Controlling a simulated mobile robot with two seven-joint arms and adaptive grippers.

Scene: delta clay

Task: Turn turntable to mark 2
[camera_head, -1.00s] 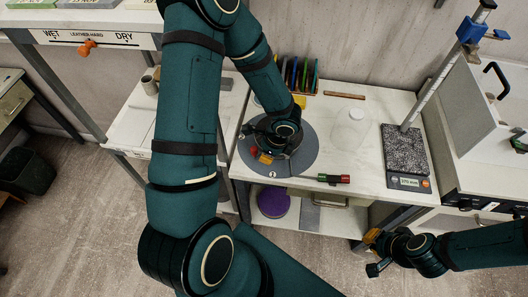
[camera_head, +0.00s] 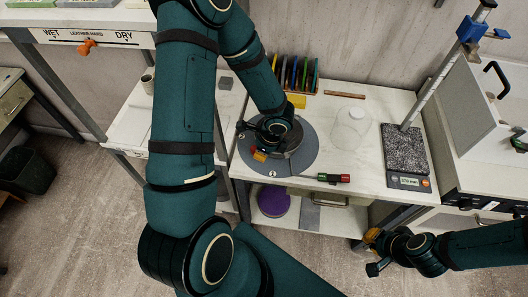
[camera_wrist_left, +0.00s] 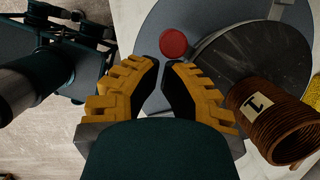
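The turntable is a grey disc (camera_head: 306,150) on the white bench, partly hidden under my left arm. A small round white mark (camera_head: 272,173) shows by its front edge; its number is too small to read surely. My left gripper (camera_head: 260,153) is low over the disc. In the left wrist view its yellow fingers (camera_wrist_left: 164,64) have a narrow empty gap between dark pads. A round red knob (camera_wrist_left: 173,43) lies just beyond the fingertips. A brown coiled cylinder (camera_wrist_left: 285,122) with a tag reading 1 stands right of them. My right gripper (camera_head: 372,252) is empty, fingers apart, before the bench.
A red and green object (camera_head: 333,178) lies right of the turntable. A clear jar (camera_head: 350,130) and a scale with a speckled plate (camera_head: 405,150) stand farther right. Coloured discs (camera_head: 296,73) and a yellow block (camera_head: 296,101) are behind. A shelf unit stands left.

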